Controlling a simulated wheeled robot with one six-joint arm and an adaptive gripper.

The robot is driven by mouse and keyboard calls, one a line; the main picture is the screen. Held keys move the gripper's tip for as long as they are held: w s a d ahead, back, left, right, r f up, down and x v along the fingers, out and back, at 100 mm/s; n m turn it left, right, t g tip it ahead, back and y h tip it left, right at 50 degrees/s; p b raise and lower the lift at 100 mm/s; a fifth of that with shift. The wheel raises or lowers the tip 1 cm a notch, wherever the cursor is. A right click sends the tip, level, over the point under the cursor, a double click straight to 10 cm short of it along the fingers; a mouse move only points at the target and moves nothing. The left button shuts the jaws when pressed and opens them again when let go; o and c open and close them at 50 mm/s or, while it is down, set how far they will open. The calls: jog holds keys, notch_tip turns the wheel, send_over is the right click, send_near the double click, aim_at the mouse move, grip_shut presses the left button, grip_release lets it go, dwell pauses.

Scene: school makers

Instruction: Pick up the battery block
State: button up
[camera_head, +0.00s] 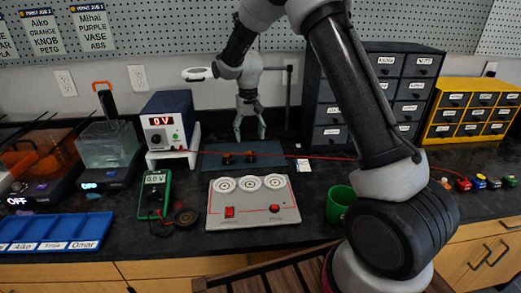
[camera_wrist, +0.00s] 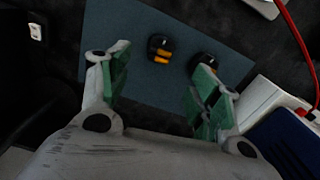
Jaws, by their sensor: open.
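I cannot tell for certain which thing is the battery block. Two small black-and-orange pieces stand on a blue-grey mat (camera_head: 212,164), a left one (camera_head: 227,158) and a right one (camera_head: 250,156). In the wrist view one piece (camera_wrist: 160,48) lies beyond and between my fingertips, and the other (camera_wrist: 204,64) is partly hidden by the right finger. My gripper (camera_head: 249,133) points down above the back of the mat. In the wrist view its green-padded fingers (camera_wrist: 157,72) are apart, with nothing between them.
A power supply (camera_head: 168,125) on a white stand (camera_head: 171,158) is left of the mat. A grey panel with three dials (camera_head: 248,212) stands in front. Dark drawers (camera_head: 411,70) stand right, a green cup (camera_head: 340,203) front right. A red cable (camera_head: 310,157) crosses behind the panel.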

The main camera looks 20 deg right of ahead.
aim_at(250, 153)
jog(key=shift+f+m, duration=0.3)
jog(key=shift+f, duration=0.15)
notch_tip(250, 153, down, 7)
jog(key=shift+s+r, duration=0.1)
jog(key=shift+s, duration=0.05)
jog(key=c, duration=1.2)
